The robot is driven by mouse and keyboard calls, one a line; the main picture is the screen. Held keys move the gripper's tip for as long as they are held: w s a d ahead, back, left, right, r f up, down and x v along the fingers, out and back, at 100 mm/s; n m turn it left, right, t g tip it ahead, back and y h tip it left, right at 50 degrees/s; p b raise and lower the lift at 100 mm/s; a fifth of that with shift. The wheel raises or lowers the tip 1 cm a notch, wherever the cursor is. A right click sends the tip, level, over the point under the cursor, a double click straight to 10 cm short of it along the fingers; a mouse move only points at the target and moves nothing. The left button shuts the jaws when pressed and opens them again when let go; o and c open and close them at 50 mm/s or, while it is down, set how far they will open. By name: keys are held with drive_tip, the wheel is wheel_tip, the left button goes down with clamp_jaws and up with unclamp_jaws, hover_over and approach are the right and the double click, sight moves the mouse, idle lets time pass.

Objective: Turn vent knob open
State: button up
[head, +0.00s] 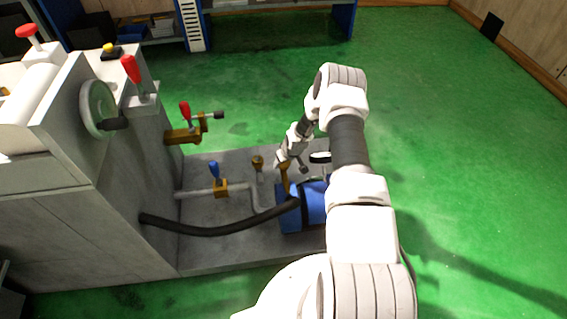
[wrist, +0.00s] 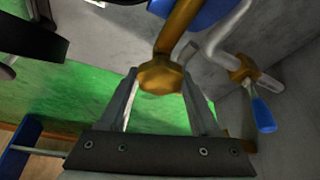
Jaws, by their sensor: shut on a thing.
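A brass knob with a faceted head (wrist: 160,76) on a brass stem sits between my fingers in the wrist view. My gripper (wrist: 159,88) is shut on this knob, with one finger on each side of its head. In the head view my gripper (head: 282,160) reaches down over the blue tank, and a brass stem (head: 285,178) shows just below it. The fingers' contact with the knob is too small to make out in the head view.
A blue tank (head: 315,203) with a black hose (head: 222,231) stands on the grey base plate. A blue-handled valve (head: 217,180) and another brass fitting (head: 257,163) stand to the left. The grey machine body (head: 92,215) carries red levers. Green floor is clear at right.

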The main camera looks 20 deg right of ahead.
drive_tip(key=shift+n, duration=0.3)
idle(0.4)
drive_tip(key=o, duration=1.4)
drive_tip(key=shift+r, duration=0.1)
drive_tip(key=p+v, duration=0.3)
drive_tip(key=v, duration=0.5)
drive_tip(key=p+v, duration=0.3)
drive_tip(key=v, duration=0.6)
drive_tip(key=shift+d+r, duration=0.1)
drive_tip(key=shift+d, duration=0.1)
drive_tip(key=shift+r, duration=0.1)
